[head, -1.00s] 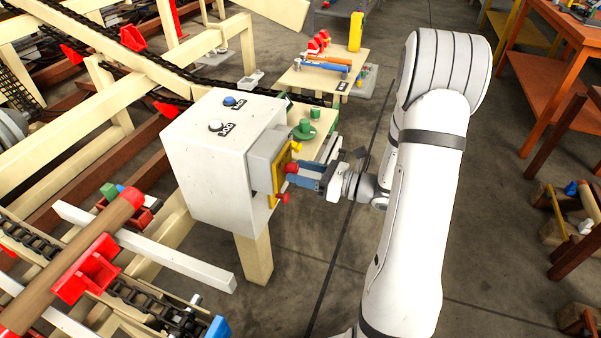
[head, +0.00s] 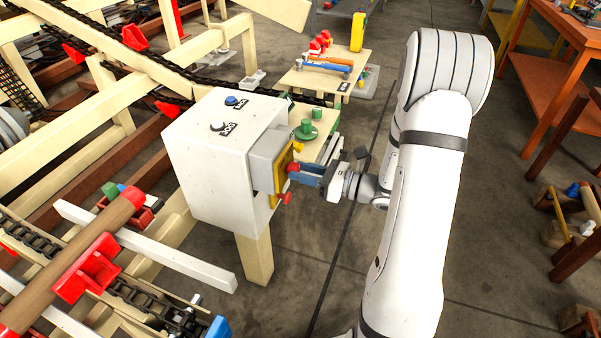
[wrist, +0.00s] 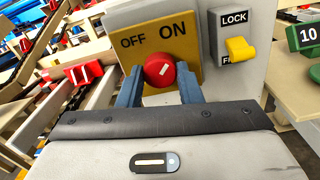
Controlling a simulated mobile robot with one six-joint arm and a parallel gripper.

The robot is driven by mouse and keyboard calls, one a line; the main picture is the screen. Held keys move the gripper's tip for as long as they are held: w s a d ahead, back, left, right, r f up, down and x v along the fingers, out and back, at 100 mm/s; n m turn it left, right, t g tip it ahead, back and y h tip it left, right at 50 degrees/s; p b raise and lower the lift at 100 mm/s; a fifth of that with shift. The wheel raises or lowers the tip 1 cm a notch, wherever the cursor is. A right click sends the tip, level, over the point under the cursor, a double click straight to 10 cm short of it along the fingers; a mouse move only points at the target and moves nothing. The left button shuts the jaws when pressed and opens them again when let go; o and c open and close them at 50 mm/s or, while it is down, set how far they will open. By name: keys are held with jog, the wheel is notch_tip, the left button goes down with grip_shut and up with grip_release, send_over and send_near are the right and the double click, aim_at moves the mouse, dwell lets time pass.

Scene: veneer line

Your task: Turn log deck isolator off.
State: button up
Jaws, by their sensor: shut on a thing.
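The isolator is a red round knob (wrist: 160,70) on a yellow plate (wrist: 152,38) marked OFF at left and ON at right in the wrist view. Its white mark slants up to the right, toward the ON side. My gripper (wrist: 160,88) has its blue fingers on either side of the knob and is shut on it. In the head view my gripper (head: 300,172) reaches from the right to the yellow plate on the side of the white control box (head: 210,180). The fingers hide most of the knob there.
A yellow lever (wrist: 240,49) on a LOCK plate sits right of the knob. A red piece (head: 286,198) sticks out below my gripper. The log deck (head: 90,215) is at left; open floor (head: 300,260) lies in front.

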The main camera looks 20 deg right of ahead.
jog(key=n+b, duration=0.5)
jog(key=b, duration=0.1)
jog(key=n+b, duration=0.6)
jog(key=b, duration=0.1)
jog(key=n+b, duration=0.6)
jog(key=shift+d+f, duration=0.2)
jog(key=shift+f, duration=0.05)
jog(key=shift+r+n+b, duration=0.1)
jog(key=shift+n+b, duration=0.2)
jog(key=shift+b, duration=0.05)
jog(key=o, duration=0.7)
jog(key=shift+d, duration=0.1)
jog(key=shift+o, duration=1.4)
jog(key=shift+r, duration=0.1)
